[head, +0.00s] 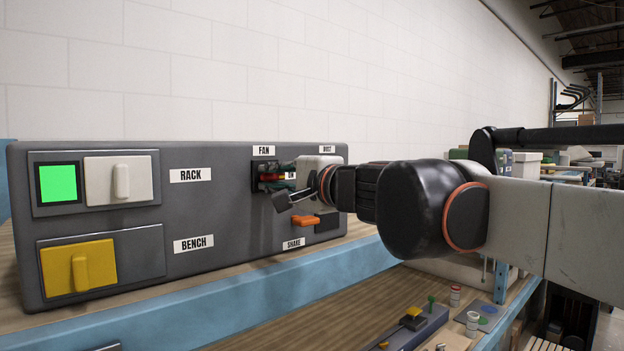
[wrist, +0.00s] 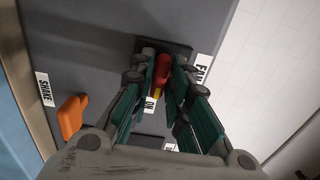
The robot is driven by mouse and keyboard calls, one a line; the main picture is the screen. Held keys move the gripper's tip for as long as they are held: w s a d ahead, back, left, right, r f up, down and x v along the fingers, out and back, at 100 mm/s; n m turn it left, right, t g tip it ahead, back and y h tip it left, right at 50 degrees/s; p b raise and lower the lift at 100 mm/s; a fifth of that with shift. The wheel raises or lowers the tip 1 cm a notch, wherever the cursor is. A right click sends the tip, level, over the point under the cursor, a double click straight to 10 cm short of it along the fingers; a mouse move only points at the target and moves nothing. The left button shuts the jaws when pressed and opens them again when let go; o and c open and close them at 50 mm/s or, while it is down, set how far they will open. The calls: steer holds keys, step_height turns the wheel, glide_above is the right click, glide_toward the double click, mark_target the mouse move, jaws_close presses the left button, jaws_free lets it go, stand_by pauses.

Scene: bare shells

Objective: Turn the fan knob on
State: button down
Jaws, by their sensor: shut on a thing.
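The fan knob (wrist: 162,68) is red with a yellow part, on a dark plate under the FAN label (head: 263,151). In the wrist view it sits between the green-padded fingers of my gripper (wrist: 164,78), which is shut on it. In the head view my gripper (head: 276,183) reaches the panel from the right and covers most of the knob. A small ON label (wrist: 151,105) shows beside the fingers. The knob's exact angle is hard to tell.
The grey panel (head: 215,215) stands on a wooden bench with a blue edge (head: 240,290). It carries a white RACK switch (head: 121,178) beside a lit green square (head: 57,183), a yellow BENCH switch (head: 78,266) and an orange SHAKE lever (head: 300,221), close below my gripper.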

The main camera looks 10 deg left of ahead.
steer(key=c, duration=1.6)
jaws_free()
steer(key=shift+c, duration=0.2)
steer(key=shift+d, duration=0.1)
steer(key=v, duration=1.2)
steer(key=s+d+f+n+g+h+b, duration=0.1)
steer(key=s+d+f+h+b, duration=0.3)
steer(key=f, duration=2.1)
steer(key=s+d+f+n+g+h+b, duration=0.2)
steer(key=s+d+f+n+h+b, duration=0.2)
steer(key=d+f+b, duration=1)
steer(key=s+d+f+n+g+h+b, duration=0.1)
steer(key=s+d+f+n+h+b, duration=0.2)
steer(key=f+b, duration=1.5)
steer(key=s+d+f+h, duration=0.1)
steer(key=s+d+f, duration=0.1)
steer(key=f, duration=0.7)
steer(key=s+d+f+h, duration=0.1)
steer(key=s+d+f, duration=0.2)
steer(key=f, duration=0.7)
steer(key=shift+d+f+h, duration=0.3)
steer(key=shift+d+h, duration=0.1)
steer(key=shift+d, duration=0.35)
